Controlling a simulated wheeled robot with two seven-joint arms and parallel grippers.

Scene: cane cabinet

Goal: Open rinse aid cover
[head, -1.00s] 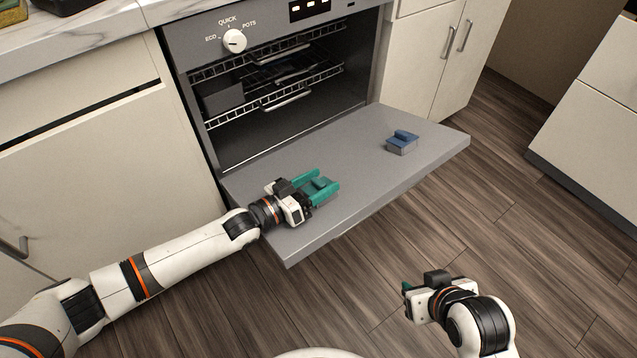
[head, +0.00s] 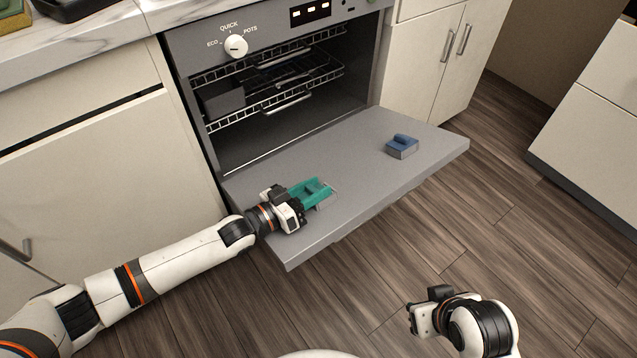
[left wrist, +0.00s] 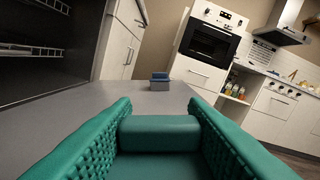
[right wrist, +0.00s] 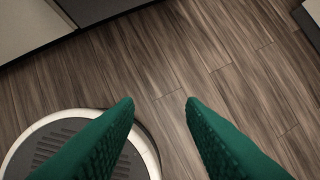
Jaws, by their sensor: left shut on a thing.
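My left gripper (head: 314,192) is low over the near left part of the open dishwasher door (head: 360,165). Its teal fingers are shut on a teal cover (left wrist: 160,133), which spans between them in the left wrist view. Part of this cover is hidden by the fingers in the head view. A blue cover (head: 402,141) on a grey base sits farther right on the door, and also shows ahead in the left wrist view (left wrist: 160,77). Which cover is the rinse aid one I cannot tell. My right gripper (right wrist: 160,100) is open and empty above the floor.
The dishwasher cavity with wire racks (head: 275,95) is behind the door, and a white knob (head: 236,46) is above it. Cabinets stand on both sides. The door is clear between the two covers. Wooden floor (head: 480,220) lies open in front.

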